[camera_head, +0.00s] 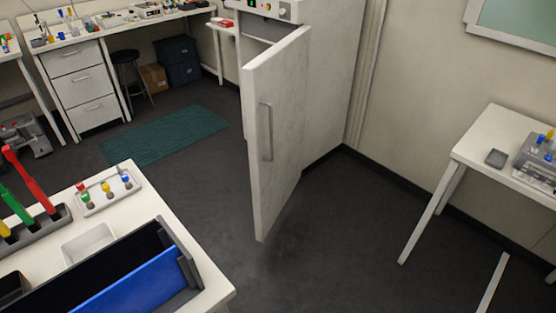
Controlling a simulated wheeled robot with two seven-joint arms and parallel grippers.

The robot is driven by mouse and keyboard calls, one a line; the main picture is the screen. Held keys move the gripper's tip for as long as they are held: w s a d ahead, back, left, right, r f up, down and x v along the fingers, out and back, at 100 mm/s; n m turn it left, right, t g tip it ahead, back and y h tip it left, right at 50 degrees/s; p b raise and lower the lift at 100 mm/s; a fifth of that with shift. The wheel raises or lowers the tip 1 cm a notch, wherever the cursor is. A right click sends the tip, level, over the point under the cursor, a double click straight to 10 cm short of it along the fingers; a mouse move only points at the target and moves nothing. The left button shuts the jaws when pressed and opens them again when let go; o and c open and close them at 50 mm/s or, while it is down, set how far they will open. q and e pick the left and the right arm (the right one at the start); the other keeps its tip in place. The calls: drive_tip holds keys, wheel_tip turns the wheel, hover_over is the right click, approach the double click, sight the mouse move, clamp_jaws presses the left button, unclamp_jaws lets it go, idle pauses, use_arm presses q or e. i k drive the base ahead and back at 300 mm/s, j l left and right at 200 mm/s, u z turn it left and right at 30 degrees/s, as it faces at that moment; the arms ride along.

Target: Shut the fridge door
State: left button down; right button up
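The fridge (326,75) is a tall off-white cabinet against the back wall, with small buttons and a dial on its top panel. Its door (284,180) stands wide open, swung out toward me. A vertical grey bar handle (266,131) is on the door's face that I see. The door hides most of the fridge's inside; only a dark strip shows under the top panel. Neither of my grippers is in view.
A white table (216,290) with a blue panel, a vial rack (106,190) and colored tools stands front left. Dark floor (340,230) is free around the door. A green mat (165,135) lies behind left.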

sight(275, 82)
drive_tip(key=i+l, duration=0.2)
drive_tip(key=i+l+u, duration=0.15)
drive_tip(key=l, duration=0.3)
drive_tip(key=i+l, duration=0.3)
drive_tip(key=i+l+u, duration=0.15)
drive_tip(key=l, duration=0.2)
drive_tip(key=i+l, duration=0.2)
drive_tip(key=l, duration=0.2)
